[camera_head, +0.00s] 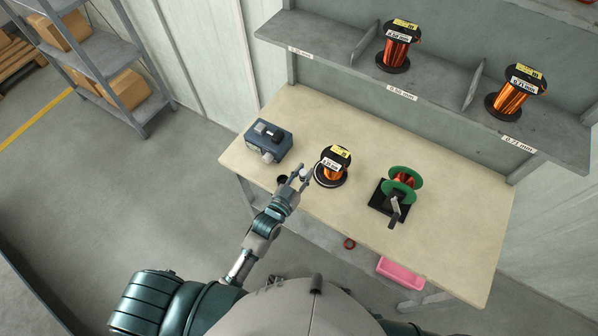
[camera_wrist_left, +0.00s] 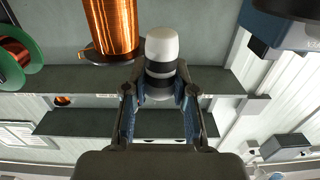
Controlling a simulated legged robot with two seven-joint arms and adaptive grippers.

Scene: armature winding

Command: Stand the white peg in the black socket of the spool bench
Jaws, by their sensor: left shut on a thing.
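The white peg (camera_head: 303,172) is between the fingertips of my left gripper (camera_head: 299,178), over the front left of the bench. In the left wrist view, the white peg (camera_wrist_left: 161,45) has a dark band and the left gripper's fingers (camera_wrist_left: 160,92) close on it from both sides. The black socket (camera_head: 282,180) is at the bench's front edge, left of the gripper; the peg is apart from it. A dark round part at the top right of the left wrist view (camera_wrist_left: 288,7) looks like this socket. My right gripper is not in view.
A copper wire spool (camera_head: 332,167) stands close right of the peg. A blue-grey device (camera_head: 268,142) is behind left. A green-flanged winder (camera_head: 399,190) stands further right on the bench (camera_head: 455,230). A shelf (camera_head: 430,88) holds more spools; a pink bin (camera_head: 400,272) is below.

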